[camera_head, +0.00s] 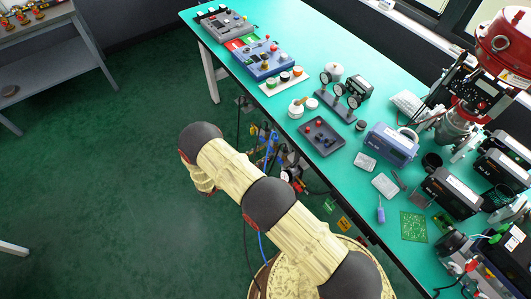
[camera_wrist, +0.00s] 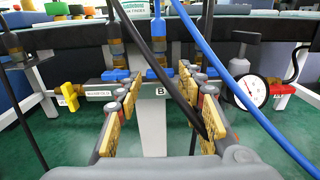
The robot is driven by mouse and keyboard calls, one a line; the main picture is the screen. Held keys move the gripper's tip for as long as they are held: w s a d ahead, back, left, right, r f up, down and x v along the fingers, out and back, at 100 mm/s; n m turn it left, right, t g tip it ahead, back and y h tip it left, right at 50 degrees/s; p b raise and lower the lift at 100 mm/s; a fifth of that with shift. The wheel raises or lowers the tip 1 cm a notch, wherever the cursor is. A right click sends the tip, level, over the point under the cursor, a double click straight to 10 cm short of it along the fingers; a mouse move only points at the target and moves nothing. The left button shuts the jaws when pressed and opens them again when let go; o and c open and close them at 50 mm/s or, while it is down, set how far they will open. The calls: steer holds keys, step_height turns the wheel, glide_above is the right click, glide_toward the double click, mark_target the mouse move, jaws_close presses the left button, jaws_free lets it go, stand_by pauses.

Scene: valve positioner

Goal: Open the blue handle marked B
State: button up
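The gripper is open, with one yellow-padded finger on each side of the post. I cannot tell whether either finger touches the handle. Another blue handle (camera_wrist: 116,75) is to the left, beyond the left finger. In the head view the blue valve parts (camera_head: 264,138) are small below the bench edge, and my arm hides the gripper's fingers.
A black hose (camera_wrist: 190,75) and a blue hose (camera_wrist: 225,75) cross near the right finger. A yellow handle (camera_wrist: 69,95) is at left; a gauge (camera_wrist: 250,92) and a red handle (camera_wrist: 282,89) are at right. The green bench (camera_head: 310,60) holds instruments. Floor to the left is clear.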

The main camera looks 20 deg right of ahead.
steer(key=shift+w+d, duration=0.25)
steer(key=shift+d, duration=0.45)
steer(key=c, duration=0.3)
steer(key=c, duration=0.6)
steer(key=shift+m+b, duration=0.3)
steer(key=shift+m, duration=0.1)
steer(key=m+b, duration=0.7)
steer(key=m, duration=0.9)
steer(key=shift+s+f+m+b, duration=0.1)
steer(key=shift+f+m+b, duration=0.05)
steer(key=shift+m+b, duration=0.25)
steer(key=shift+m, duration=0.3)
